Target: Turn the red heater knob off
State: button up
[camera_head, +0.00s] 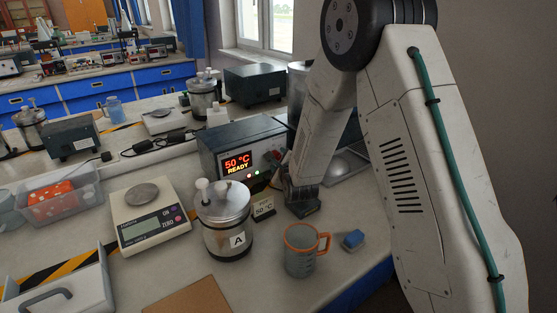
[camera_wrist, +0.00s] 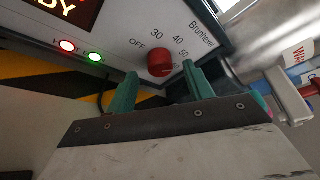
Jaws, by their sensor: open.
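The heater (camera_head: 218,142) is a dark box with a light front panel and a lit display reading "50 °C READY". Its red knob (camera_wrist: 160,62) shows in the wrist view, with OFF, 30, 40 and 50 marked around it. I cannot tell which mark it points to. My gripper (camera_wrist: 160,74) has its green fingers open, one on each side of the knob's lower part. I cannot tell whether they touch it. In the head view my gripper (camera_head: 302,202) is in front of the heater's right end; its fingertips are not clear.
A scale (camera_head: 150,229) is at the left. Red and green lamps (camera_wrist: 81,51) sit left of the knob.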

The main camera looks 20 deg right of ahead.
jog(key=shift+x, duration=0.8)
jog(key=shift+s, duration=0.1)
jog(key=c, duration=1)
jog(key=n, duration=0.1)
jog(key=n+t, duration=0.1)
jog(key=n, duration=0.1)
jog(key=shift+a+f+h, duration=0.1)
jog(key=shift+f+h, duration=0.1)
jog(key=shift+h, duration=0.2)
jog(key=shift+f+n+t, duration=0.1)
jog(key=shift+n+t, duration=0.9)
jog(key=shift+n, duration=0.7)
